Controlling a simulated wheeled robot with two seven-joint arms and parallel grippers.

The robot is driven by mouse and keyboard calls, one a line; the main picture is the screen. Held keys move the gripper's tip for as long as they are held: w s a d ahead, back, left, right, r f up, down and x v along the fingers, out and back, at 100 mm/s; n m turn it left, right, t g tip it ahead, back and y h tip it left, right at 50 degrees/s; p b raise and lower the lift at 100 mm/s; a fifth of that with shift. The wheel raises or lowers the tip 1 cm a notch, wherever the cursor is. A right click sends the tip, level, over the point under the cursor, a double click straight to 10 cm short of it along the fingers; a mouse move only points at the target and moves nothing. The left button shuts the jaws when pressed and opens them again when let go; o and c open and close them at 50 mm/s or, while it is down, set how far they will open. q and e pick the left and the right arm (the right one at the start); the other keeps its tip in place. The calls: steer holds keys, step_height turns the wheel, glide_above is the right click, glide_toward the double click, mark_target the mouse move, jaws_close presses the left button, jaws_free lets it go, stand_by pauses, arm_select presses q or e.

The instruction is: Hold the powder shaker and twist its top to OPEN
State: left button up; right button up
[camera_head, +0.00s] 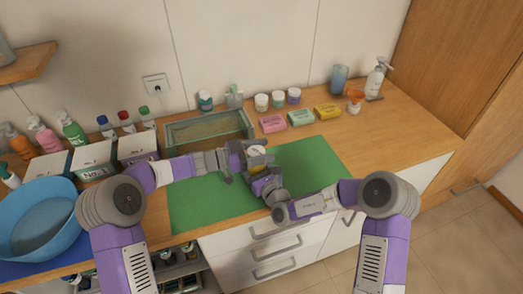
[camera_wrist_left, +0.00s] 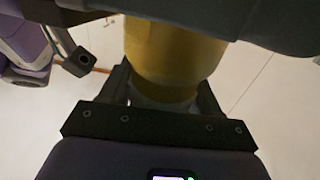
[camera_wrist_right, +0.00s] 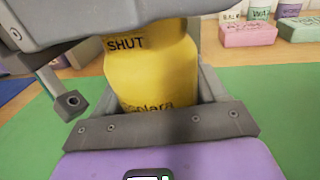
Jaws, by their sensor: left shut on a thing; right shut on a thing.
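The powder shaker (camera_head: 257,152) is held above the green mat (camera_head: 315,155), with a pale top showing between my grippers. In the right wrist view it is a yellow container (camera_wrist_right: 158,75) with "SHUT" printed high on it and brand lettering lower down. In the left wrist view its yellow side (camera_wrist_left: 172,50) fills the space between the fingers. My left gripper (camera_head: 243,158) is shut on it from the left. My right gripper (camera_head: 263,174) is shut on it from the near side. The gripper fingers hide parts of the shaker.
A glass-sided box (camera_head: 208,130) stands behind the mat. Coloured soap boxes (camera_head: 300,118) and small jars (camera_head: 278,99) line the back. A blue basin (camera_head: 38,215) and labelled bins (camera_head: 93,160) are at the left. The mat's right part is clear.

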arm_select(q)
steer(key=shift+n+t, duration=0.3)
steer(key=shift+t, duration=0.1)
steer(key=n+t+y, duration=0.1)
steer(key=t, duration=0.1)
steer(key=n+t+y, duration=0.1)
steer(key=n+t, duration=0.1)
steer(key=shift+w+r+t, duration=0.15)
steer(key=shift+w+t, duration=0.05)
steer(key=shift+t, duration=0.1)
steer(key=shift+w+a+n+t+y, duration=0.1)
steer(key=shift+n+t+y, duration=0.85)
steer(key=shift+t, duration=0.1)
steer(key=shift+w+a+n+t+y, duration=0.1)
steer(key=shift+n+t+y, duration=0.75)
steer(key=shift+t+y, duration=0.15)
steer(key=shift+y, duration=0.25)
steer(key=shift+a+n+t, duration=0.1)
steer(key=shift+n+t, duration=0.25)
steer(key=shift+n, duration=0.05)
steer(key=o, duration=1)
